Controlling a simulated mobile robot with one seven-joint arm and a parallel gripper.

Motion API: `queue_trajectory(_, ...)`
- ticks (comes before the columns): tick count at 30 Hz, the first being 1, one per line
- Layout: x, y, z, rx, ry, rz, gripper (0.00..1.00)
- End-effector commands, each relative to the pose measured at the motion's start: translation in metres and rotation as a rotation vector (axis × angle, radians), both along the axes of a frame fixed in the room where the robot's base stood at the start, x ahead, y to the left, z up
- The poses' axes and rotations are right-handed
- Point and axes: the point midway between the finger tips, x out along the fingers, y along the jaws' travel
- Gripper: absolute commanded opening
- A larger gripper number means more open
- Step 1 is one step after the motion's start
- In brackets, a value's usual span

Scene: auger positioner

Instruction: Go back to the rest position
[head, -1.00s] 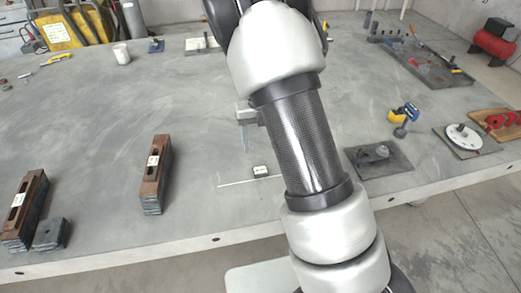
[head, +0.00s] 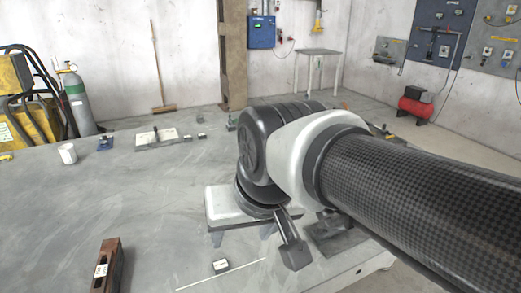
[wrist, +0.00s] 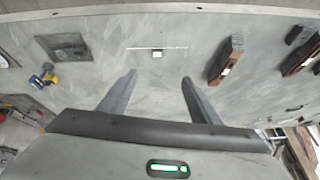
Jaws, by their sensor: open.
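My gripper (head: 241,236) hangs above the grey table (head: 160,210), pointing down, with its white body and two grey fingers partly visible in the head view. In the wrist view its two fingers (wrist: 159,77) are spread wide apart with nothing between them. The block also shows in the wrist view (wrist: 157,55), beyond the fingertips. My arm crosses the right of the head view and hides part of the table.
A brown slotted block (head: 107,265) stands at the front left; it is right of the fingers in the wrist view (wrist: 226,60). A dark plate (wrist: 65,46) and a yellow-blue tool (wrist: 43,77) lie left there. A white cup (head: 68,153) stands far left. The middle-left tabletop is clear.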

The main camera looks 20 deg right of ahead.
Motion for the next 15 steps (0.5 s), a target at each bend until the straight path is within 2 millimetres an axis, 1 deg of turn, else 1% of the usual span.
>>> queue_trajectory(1, -0.0063, -0.0012, 0.0008, -0.04, -0.017, 0.053, 0.57)
queue_trajectory(4, -0.0119, -0.0028, 0.0007, -0.09, -0.029, 0.121, 0.57)
queue_trajectory(12, -0.0126, -0.0028, 0.0006, -0.098, -0.029, 0.136, 0.57)
queue_trajectory(14, -0.0125, -0.0027, 0.0036, -0.098, -0.03, 0.135, 0.57)
queue_trajectory(15, -0.0124, -0.0028, 0.0084, -0.098, -0.03, 0.135, 0.57)
